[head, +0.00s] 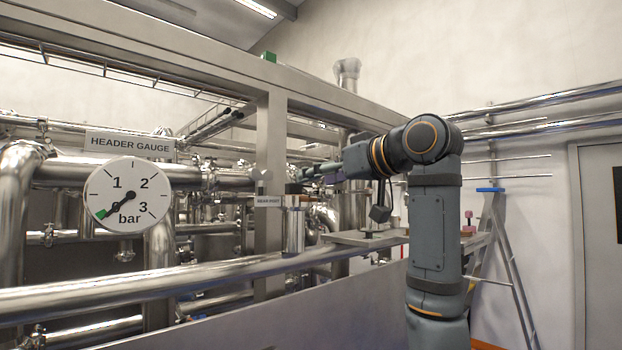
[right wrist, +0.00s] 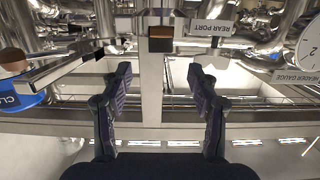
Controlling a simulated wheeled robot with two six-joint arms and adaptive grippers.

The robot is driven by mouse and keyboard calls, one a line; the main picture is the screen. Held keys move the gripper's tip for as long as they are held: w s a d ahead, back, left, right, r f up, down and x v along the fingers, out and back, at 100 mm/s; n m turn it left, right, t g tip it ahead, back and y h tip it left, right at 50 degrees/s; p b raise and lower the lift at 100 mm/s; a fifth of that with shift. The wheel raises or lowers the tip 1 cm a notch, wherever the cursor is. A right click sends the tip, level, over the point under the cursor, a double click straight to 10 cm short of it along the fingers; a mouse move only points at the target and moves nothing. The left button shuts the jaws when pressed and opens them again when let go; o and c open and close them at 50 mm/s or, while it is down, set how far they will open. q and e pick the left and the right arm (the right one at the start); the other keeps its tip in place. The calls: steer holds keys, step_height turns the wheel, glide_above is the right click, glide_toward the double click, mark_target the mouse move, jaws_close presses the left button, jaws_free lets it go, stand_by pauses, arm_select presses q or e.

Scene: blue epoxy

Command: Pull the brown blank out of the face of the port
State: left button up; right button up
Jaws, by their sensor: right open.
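The brown blank (right wrist: 161,31) shows in the right wrist view as a small brown block with a dark face beside it, at the top centre against a pale steel post. The rear port label (right wrist: 219,28) is just to its right. In the head view the right gripper (head: 298,178) reaches left toward the port. My left gripper is out of view.
Steel pipes (head: 200,280) run across the front and fill the area behind the post. A header gauge (head: 128,194) hangs at the left. A steel cylinder (head: 293,228) stands below the right gripper. A stepladder (head: 508,260) stands at the right.

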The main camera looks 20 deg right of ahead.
mark_target(294, 184)
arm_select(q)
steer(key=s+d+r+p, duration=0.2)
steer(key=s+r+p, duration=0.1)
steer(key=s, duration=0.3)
arm_select(e)
steer(key=x, duration=0.2)
steer(key=p+x, duration=0.1)
steer(key=x, duration=0.2)
steer(key=shift+w+a+r, duration=0.2)
steer(key=shift+w+r, duration=0.1)
steer(key=shift+w, duration=0.05)
steer(key=p+x, duration=0.2)
steer(key=x, duration=0.1)
steer(key=shift+w+f, duration=0.2)
steer(key=shift+s, duration=0.2)
steer(key=shift+c, duration=0.5)
steer(key=shift+w, duration=0.1)
steer(key=shift+c, duration=1.1)
steer(key=c, duration=0.5)
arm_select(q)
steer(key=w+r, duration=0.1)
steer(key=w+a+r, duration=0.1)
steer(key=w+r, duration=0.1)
arm_select(e)
jaws_close()
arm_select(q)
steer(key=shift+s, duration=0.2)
arm_select(e)
steer(key=shift+r, duration=0.7)
